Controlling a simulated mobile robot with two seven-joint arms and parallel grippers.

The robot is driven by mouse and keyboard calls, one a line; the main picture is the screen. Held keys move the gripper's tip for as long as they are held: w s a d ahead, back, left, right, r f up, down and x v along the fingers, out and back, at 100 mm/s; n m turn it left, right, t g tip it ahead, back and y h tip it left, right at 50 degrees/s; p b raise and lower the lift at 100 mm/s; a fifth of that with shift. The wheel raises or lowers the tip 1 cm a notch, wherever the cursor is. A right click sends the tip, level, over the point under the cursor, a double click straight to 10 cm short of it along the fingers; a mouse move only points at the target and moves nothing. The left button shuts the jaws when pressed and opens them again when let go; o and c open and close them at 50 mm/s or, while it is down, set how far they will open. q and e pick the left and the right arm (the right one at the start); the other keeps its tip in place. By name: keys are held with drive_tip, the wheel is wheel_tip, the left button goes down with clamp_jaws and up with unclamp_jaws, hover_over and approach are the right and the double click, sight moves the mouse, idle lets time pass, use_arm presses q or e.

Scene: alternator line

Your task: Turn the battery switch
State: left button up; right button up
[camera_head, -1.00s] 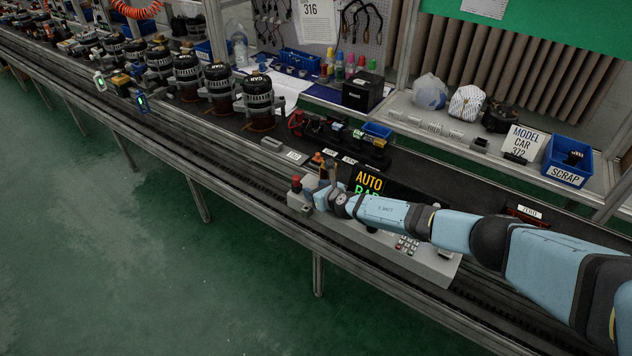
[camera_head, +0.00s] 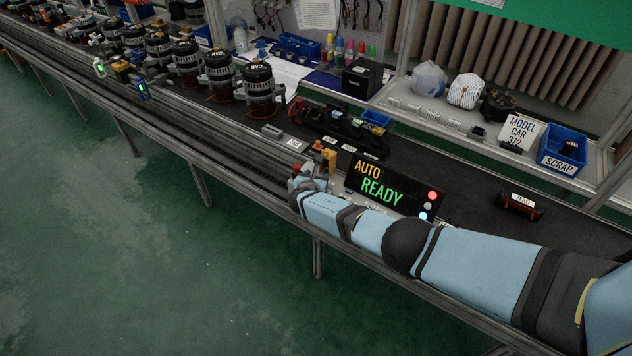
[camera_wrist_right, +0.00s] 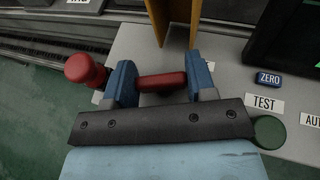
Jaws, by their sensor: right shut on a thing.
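The battery switch appears to be the red bar-shaped handle (camera_wrist_right: 162,82) on the grey control box (camera_wrist_right: 222,48). In the right wrist view my right gripper (camera_wrist_right: 164,84) has its two blue fingers on either side of this handle, shut on it. In the head view the right gripper (camera_head: 308,178) is at the left end of the box, and the arm hides most of the box and the handle. My left gripper is in neither view.
A red knob (camera_wrist_right: 82,68) stands just left of the fingers. An orange-brown post (camera_wrist_right: 176,18) rises behind them. A green button (camera_wrist_right: 268,132) is at the right, near the TEST label (camera_wrist_right: 264,104). The display (camera_head: 388,186) reads AUTO READY. Alternators (camera_head: 258,82) stand at the back left.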

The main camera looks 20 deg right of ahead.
drive_tip(key=shift+f+m+g+h+b, duration=0.3)
drive_tip(key=shift+f+m+b, duration=0.05)
drive_tip(key=shift+m+b, duration=0.15)
drive_tip(key=shift+m+g+h+b, duration=0.5)
drive_tip(key=shift+m+h+b, duration=0.1)
drive_tip(key=shift+h+b, duration=0.15)
drive_tip(key=shift+r+m+g+h+b, duration=0.2)
drive_tip(key=shift+m+g+h+b, duration=0.35)
drive_tip(key=shift+m+b, duration=0.25)
drive_tip(key=shift+r+g+b, duration=0.15)
drive_tip(key=shift+g+b, duration=0.1)
drive_tip(key=shift+b, duration=0.1)
drive_tip(key=o, duration=0.7)
drive_tip(key=shift+d, duration=0.1)
drive_tip(key=shift+c, duration=0.2)
